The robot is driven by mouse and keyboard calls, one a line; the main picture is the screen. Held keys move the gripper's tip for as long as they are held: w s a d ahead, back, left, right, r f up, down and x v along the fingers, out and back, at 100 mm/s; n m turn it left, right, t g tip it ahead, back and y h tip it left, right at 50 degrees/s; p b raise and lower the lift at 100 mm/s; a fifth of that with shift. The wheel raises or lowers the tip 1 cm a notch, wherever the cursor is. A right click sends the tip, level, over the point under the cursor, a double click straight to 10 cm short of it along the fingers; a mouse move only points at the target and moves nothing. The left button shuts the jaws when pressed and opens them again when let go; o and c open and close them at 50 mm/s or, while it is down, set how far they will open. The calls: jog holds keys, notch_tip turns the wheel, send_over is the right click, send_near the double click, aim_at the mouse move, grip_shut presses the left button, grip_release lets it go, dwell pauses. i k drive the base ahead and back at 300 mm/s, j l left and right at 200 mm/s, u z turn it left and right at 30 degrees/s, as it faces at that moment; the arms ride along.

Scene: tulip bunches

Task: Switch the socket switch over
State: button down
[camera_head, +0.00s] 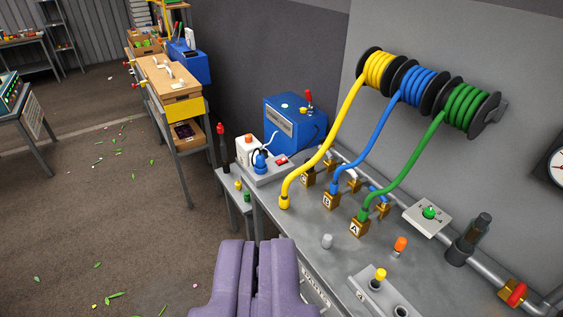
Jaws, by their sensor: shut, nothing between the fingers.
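A pale socket block (266,174) sits at the far left end of the grey workbench. A small red switch (282,161) is on its right part; which way it is tipped is too small to tell. A blue plug (260,162) with a pale cable stands on the block, left of the switch. My gripper (257,246) has purple fingers, shut and empty, at the bottom middle of the view. It is apart from the socket block, which lies farther away and above it in the picture.
A blue machine (296,122) with a red lever stands behind the socket block. Yellow (322,137), blue (373,141) and green (405,171) hoses hang from wall reels to brass fittings on the bench (303,232). A small side table (232,194) holds bottles. Floor at left is mostly free.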

aim_at(283, 160)
jog(key=i+j+z, duration=0.2)
jog(key=i+j, duration=0.3)
jog(key=i, duration=0.25)
jog(key=i+j+z, duration=0.25)
jog(key=i+j, duration=0.35)
jog(key=i+j+z, duration=0.2)
jog(key=i+j, duration=0.55)
jog(key=i+j+z, duration=0.2)
jog(key=i+j, duration=0.4)
jog(key=j, duration=0.25)
